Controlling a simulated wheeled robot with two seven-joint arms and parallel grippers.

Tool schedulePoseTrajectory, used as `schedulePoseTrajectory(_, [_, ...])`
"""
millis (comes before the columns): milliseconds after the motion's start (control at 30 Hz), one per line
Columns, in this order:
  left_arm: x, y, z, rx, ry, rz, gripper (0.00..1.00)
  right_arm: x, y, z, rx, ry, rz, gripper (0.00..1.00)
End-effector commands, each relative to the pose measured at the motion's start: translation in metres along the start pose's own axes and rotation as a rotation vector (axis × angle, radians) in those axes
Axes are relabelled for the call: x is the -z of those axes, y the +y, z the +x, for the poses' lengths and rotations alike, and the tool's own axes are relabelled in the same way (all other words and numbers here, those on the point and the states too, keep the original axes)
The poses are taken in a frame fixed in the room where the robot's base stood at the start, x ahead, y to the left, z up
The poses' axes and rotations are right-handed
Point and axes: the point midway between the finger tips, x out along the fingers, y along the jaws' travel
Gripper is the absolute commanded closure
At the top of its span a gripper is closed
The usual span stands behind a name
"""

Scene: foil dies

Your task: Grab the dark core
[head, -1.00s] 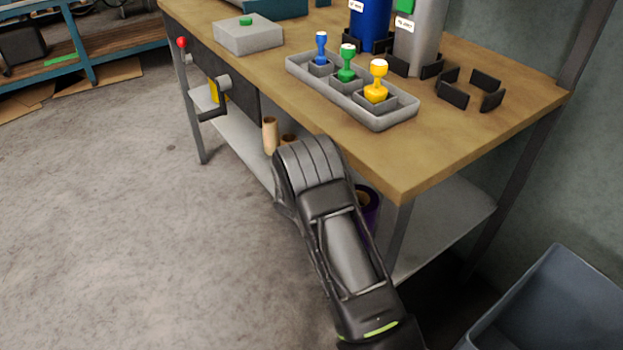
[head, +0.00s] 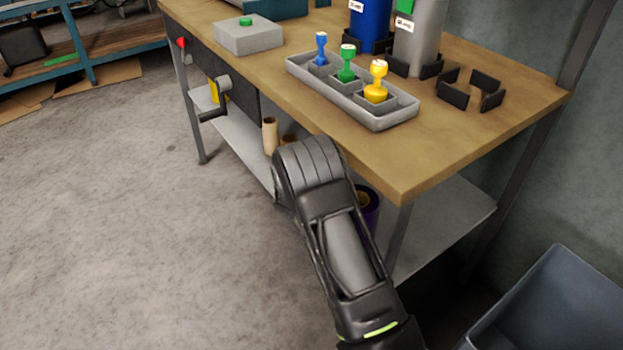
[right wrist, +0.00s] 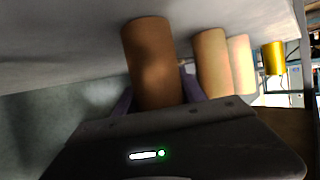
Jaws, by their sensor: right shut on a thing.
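In the right wrist view a brown cardboard core (right wrist: 150,50) stands between the two fingers of my right gripper (right wrist: 157,88), which is shut on it. It looks darker than the two tan cores beside it, the nearer tan core (right wrist: 212,62) and the farther tan core (right wrist: 241,64). In the head view my right arm reaches under the workbench and hides the gripper and the held core. Tan cores (head: 269,136) show on the lower shelf just left of the arm. My left gripper is not in view.
The wooden workbench top (head: 450,150) overhangs the grey lower shelf (head: 440,235). A purple roll (head: 370,215) stands on the shelf, partly behind my arm. A grey bin (head: 560,290) is at lower right. Open floor lies left.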

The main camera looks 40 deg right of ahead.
Motion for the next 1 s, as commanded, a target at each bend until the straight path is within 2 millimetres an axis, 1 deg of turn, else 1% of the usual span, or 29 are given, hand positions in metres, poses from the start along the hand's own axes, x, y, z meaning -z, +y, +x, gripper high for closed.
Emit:
schedulePoseTrajectory(267, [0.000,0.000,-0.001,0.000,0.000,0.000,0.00,0.002,0.000,-0.001,0.000,0.001,0.000,0.93])
schedulePoseTrajectory(367, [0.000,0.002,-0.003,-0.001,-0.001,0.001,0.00,0.008,0.000,-0.003,0.001,0.002,0.001,0.93])
schedulePoseTrajectory(467, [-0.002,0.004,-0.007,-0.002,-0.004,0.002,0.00,0.020,-0.001,-0.008,0.001,0.003,0.001,0.93])
schedulePoseTrajectory(800, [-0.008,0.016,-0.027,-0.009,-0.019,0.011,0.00,0.080,0.000,-0.033,0.000,0.002,0.002,0.93])
schedulePoseTrajectory(900, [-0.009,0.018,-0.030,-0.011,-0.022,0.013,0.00,0.089,-0.001,-0.037,0.001,0.001,0.002,0.93])
schedulePoseTrajectory(1000, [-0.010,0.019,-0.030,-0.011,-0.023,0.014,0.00,0.092,0.000,-0.039,0.000,0.000,0.000,0.93])
